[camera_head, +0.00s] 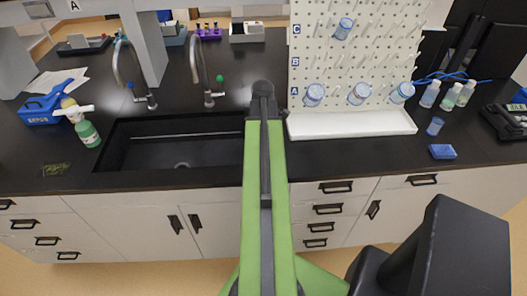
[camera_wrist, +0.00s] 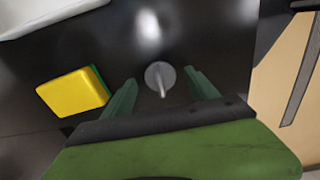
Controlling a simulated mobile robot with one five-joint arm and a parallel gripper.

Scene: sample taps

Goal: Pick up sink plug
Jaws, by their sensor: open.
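The sink plug (camera_wrist: 160,76) shows in the wrist view as a small grey disc with a thin upright stem. It sits on the dark, shiny counter. My gripper (camera_wrist: 161,80) is open, with one dark green finger on each side of the plug. The fingers look apart from it, and I cannot tell the height gap. In the head view my green arm stretches over the counter just right of the black sink (camera_head: 125,150). It hides the gripper and the plug there.
A yellow sponge with a green side (camera_wrist: 72,92) lies left of the fingers. A white rounded edge (camera_wrist: 40,12) shows at upper left.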

